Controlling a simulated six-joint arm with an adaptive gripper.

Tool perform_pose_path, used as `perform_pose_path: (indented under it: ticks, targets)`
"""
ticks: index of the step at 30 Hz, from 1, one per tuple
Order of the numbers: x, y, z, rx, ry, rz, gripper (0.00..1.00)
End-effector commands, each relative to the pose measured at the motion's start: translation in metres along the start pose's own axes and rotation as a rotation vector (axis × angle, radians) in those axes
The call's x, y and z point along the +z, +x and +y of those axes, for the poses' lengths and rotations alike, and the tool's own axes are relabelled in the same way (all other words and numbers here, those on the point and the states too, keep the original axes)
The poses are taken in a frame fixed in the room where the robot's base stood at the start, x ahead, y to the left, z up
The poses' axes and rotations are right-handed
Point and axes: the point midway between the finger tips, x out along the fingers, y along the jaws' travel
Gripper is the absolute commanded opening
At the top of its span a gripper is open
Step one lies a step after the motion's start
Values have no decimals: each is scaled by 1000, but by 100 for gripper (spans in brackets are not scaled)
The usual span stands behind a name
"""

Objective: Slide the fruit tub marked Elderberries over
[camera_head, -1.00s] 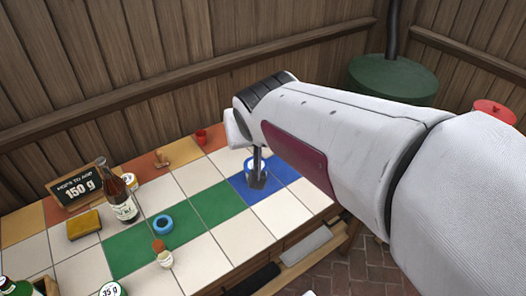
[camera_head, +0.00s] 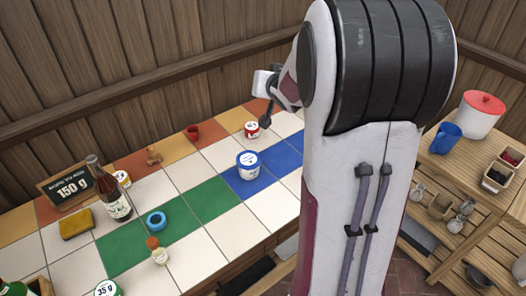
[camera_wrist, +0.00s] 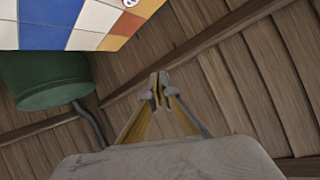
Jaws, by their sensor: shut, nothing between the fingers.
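Several white tubs stand on the tiled counter, and their names are too small to read, so I cannot tell which is marked Elderberries. A blue-banded tub (camera_head: 247,165) stands on the blue tiles. A red-banded tub (camera_head: 251,130) stands behind it, near the back edge. My gripper (camera_head: 266,121) is close to the red-banded tub, at its upper right; I cannot tell whether they touch. In the wrist view my gripper (camera_wrist: 159,90) is shut and empty, pointing toward the wooden wall. Part of a white tub (camera_wrist: 130,3) shows at that view's top edge.
A bottle (camera_head: 113,190), a chalkboard reading 150 g (camera_head: 69,188), a blue ring (camera_head: 156,222) and a red cup (camera_head: 192,132) are on the counter's left part. A shelf (camera_head: 463,180) with a blue jug (camera_head: 445,138) stands at right. Bare tiles surround the blue-banded tub.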

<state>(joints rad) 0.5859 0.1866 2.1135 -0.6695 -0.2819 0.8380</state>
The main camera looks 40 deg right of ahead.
Motion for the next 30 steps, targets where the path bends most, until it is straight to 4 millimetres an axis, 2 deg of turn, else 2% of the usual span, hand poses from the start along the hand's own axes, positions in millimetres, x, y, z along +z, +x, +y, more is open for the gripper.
perform_pose_path:
  ticks: [1,6,15,24,30]
  targets:
    - [1,10,9,-8,19,4,0]
    - [3,38,29,-57,81,24,0]
    - [20,79,67,-161,210,38,0]
    - [49,106,106,-284,363,28,0]
    - [76,115,132,-373,479,9,0]
